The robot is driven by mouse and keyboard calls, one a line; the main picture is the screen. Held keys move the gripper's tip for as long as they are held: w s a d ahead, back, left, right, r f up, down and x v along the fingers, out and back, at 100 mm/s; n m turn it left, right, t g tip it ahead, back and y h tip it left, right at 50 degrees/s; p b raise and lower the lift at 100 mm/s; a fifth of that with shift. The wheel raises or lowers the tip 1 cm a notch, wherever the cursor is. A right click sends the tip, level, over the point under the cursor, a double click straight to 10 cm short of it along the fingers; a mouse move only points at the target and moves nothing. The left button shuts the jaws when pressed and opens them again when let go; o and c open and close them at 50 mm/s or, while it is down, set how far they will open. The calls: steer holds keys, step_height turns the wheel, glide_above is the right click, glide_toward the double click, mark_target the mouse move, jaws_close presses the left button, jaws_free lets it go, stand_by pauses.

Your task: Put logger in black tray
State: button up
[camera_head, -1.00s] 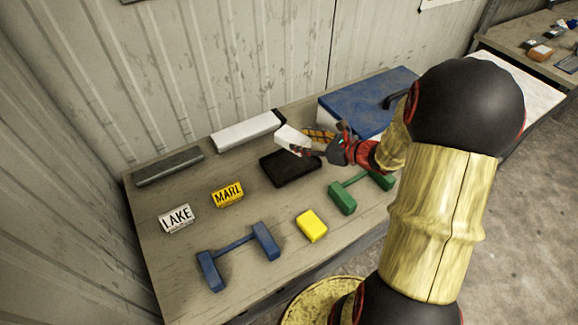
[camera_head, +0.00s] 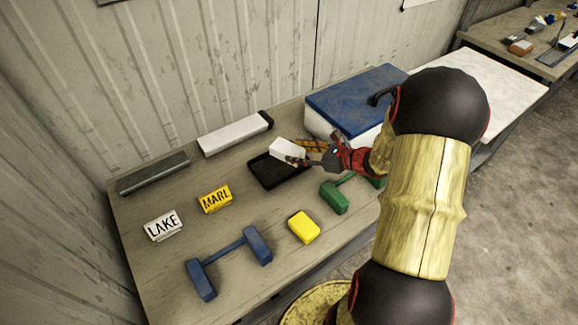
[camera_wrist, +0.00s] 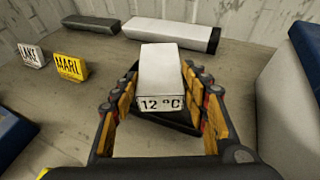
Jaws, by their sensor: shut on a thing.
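The logger (camera_wrist: 160,75) is a white block with a "12 °C" label on its near end. It also shows in the head view (camera_head: 287,150). My gripper (camera_head: 296,158) is shut on it, with fingers along both sides in the wrist view (camera_wrist: 158,92). The black tray (camera_head: 266,175) lies on the bench under the logger. In the wrist view the tray (camera_wrist: 185,122) is partly hidden behind the logger and fingers. The logger is over the tray's far right part in the head view; I cannot tell if it touches the tray floor.
A blue-lidded white box (camera_head: 345,98) stands right of the tray. A long white bar (camera_head: 235,135) and a grey bar (camera_head: 153,173) lie along the wall. MARL (camera_head: 215,198) and LAKE (camera_head: 163,225) blocks, a yellow block (camera_head: 303,227), blue (camera_head: 230,262) and green (camera_head: 335,197) racks occupy the front.

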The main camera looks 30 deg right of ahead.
steer(key=w+f, duration=0.1)
steer(key=f, duration=0.1)
steer(key=w+a+f+b, duration=0.1)
steer(key=w+f, duration=0.1)
steer(key=shift+w+f, duration=0.1)
steer(key=shift+f, duration=0.15)
steer(key=shift+w+a+f+b, duration=0.15)
steer(key=shift+f+b, duration=0.3)
steer(key=shift+f, duration=0.5)
steer(key=shift+w+d+f+b, duration=0.15)
steer(key=shift+f+b, duration=0.3)
steer(key=shift+f, duration=0.45)
steer(key=shift+a, duration=0.1)
